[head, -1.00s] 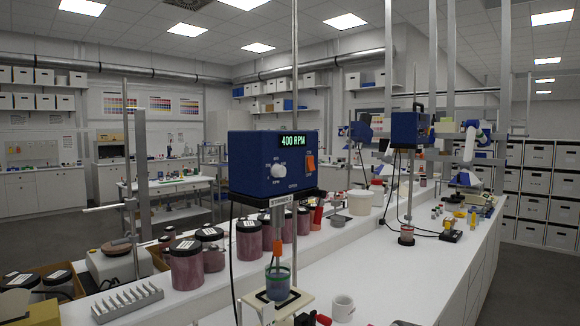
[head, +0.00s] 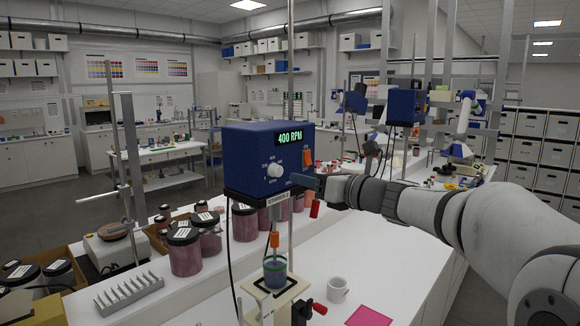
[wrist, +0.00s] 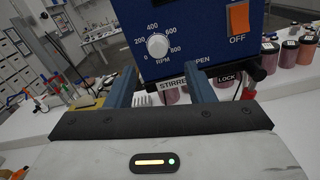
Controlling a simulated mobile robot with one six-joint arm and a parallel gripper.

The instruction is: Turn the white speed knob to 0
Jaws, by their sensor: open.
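The white speed knob (head: 275,170) is on the front of the blue stirrer box (head: 243,158), whose green display (head: 290,136) reads 400 RPM. In the wrist view the knob (wrist: 157,45) shows close up, with a printed scale from 0 to 800 RPM around it. My gripper (head: 310,183) reaches in from the right, close in front of the box, to the right of the knob and slightly lower. In the wrist view its two blue fingers (wrist: 161,76) are spread apart with nothing between them. The knob appears above the gap, not gripped.
An orange switch marked OFF (wrist: 238,17) is right of the knob. Dark-lidded jars (head: 185,251) stand to the left. A pink sheet (head: 370,316) lies on the bench.

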